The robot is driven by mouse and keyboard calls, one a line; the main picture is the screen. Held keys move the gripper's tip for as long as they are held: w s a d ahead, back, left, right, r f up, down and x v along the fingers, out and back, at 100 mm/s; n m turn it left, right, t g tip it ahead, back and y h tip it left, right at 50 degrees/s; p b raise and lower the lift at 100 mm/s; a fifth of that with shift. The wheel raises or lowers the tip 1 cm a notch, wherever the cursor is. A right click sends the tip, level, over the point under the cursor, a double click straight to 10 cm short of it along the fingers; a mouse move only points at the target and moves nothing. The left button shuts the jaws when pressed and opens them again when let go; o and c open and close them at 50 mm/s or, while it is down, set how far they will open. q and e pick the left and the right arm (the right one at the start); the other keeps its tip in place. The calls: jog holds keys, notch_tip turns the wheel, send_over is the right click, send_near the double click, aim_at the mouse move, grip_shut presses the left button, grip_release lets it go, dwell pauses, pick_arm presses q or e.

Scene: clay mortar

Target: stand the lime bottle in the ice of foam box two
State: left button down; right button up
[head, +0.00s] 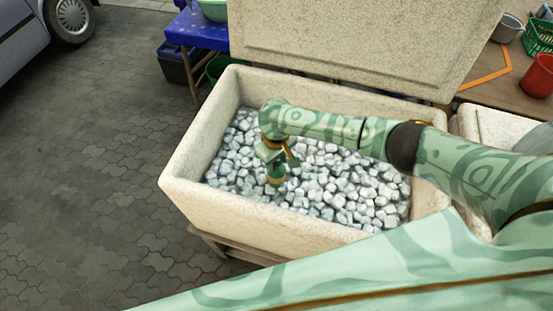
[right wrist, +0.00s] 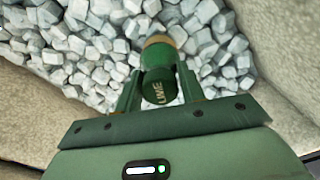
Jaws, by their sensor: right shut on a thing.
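The lime bottle is dark green; in the right wrist view its cap end (right wrist: 160,88) faces the camera, with pale lettering, and a tan part shows beyond it. In the head view the bottle (head: 276,174) is small and partly covered by my gripper. My right gripper (head: 275,163) is shut on it; the fingers sit on either side in the wrist view (right wrist: 160,78). The bottle is over or in the ice (head: 330,185) of the open foam box (head: 185,150); whether its lower end touches the ice is hidden. No box number shows. My left gripper is not in view.
A large foam lid (head: 360,40) stands up behind the box. Another foam box (head: 490,125) is at the right, partly hidden by my arm. A table behind holds a red bucket (head: 540,76) and green basket (head: 540,33). Paving at left is clear.

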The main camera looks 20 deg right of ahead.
jog(key=shift+f, duration=0.5)
jog(key=o, duration=1.5)
jog(key=shift+o, duration=0.2)
notch_tip(320, 180, up, 27)
jog(key=p, duration=2.6)
